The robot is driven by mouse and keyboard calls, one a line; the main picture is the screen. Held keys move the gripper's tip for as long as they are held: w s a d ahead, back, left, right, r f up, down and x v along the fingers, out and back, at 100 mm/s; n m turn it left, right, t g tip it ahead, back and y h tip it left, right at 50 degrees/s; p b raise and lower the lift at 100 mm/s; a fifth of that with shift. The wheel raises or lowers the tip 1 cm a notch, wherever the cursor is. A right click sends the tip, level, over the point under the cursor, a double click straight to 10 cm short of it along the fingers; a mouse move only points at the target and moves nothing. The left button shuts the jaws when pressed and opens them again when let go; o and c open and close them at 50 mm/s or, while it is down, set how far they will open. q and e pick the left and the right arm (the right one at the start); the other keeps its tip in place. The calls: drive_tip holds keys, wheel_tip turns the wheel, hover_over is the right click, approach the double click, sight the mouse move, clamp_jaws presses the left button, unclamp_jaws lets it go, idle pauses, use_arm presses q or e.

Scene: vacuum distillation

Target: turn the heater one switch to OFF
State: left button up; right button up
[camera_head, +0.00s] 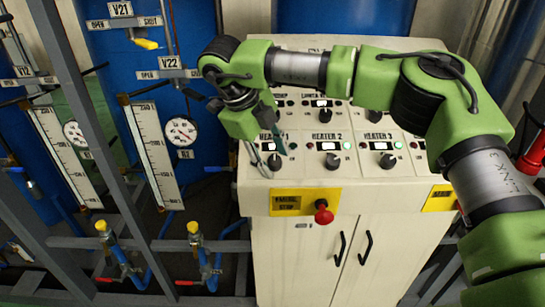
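The cream control cabinet (305,240) stands in the middle with a sloped panel of labelled switches. The heater one switch (275,162) is a dark knob at the left end of the lower row, under a partly covered "HEATER 1" label. My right arm reaches across the panel from the right. My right gripper (267,137) points down over the heater one switch, very close to it. I cannot tell whether it touches, and its finger opening is unclear. The switch's exact setting is hard to read. My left gripper is not in view.
The heater two switch (332,160) and heater three switch (387,160) sit to the right in the same row. A red emergency stop button (323,212) sticks out below the panel. Grey frame bars, gauges and yellow-handled valves (194,230) stand at the left.

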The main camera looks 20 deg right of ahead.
drive_tip(key=v, duration=1.2)
drive_tip(key=shift+f, duration=0.1)
